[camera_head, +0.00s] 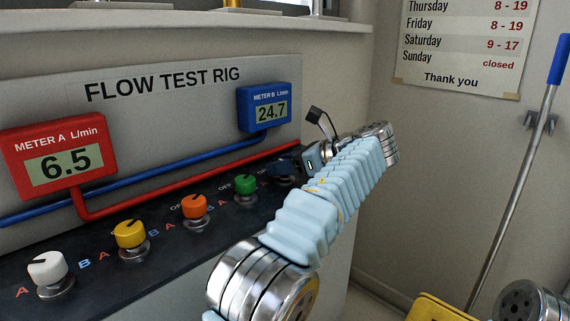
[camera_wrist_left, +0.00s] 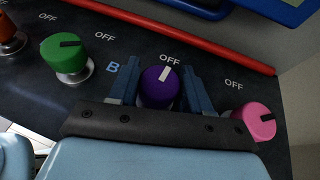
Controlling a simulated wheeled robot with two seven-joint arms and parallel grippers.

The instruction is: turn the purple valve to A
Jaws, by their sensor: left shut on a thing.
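The purple valve (camera_wrist_left: 158,90) is a round knob with a white pointer mark. In the left wrist view it sits between the two blue fingers of my left gripper (camera_wrist_left: 155,88), which is shut on it. Its mark points up and slightly right, toward the OFF label. A letter B stands left of the knob; I see no A label beside it. In the head view my left gripper (camera_head: 284,168) is at the far right end of the dark valve panel (camera_head: 184,243), and the purple valve is hidden there. My right gripper is not in view.
The green valve (camera_wrist_left: 65,54) is left of the purple one and the pink valve (camera_wrist_left: 255,122) is close to its right. Orange (camera_head: 195,206), yellow (camera_head: 130,234) and white (camera_head: 48,268) valves stand farther left. Meter A (camera_head: 62,160) reads 6.5; meter B (camera_head: 265,107) reads 24.7.

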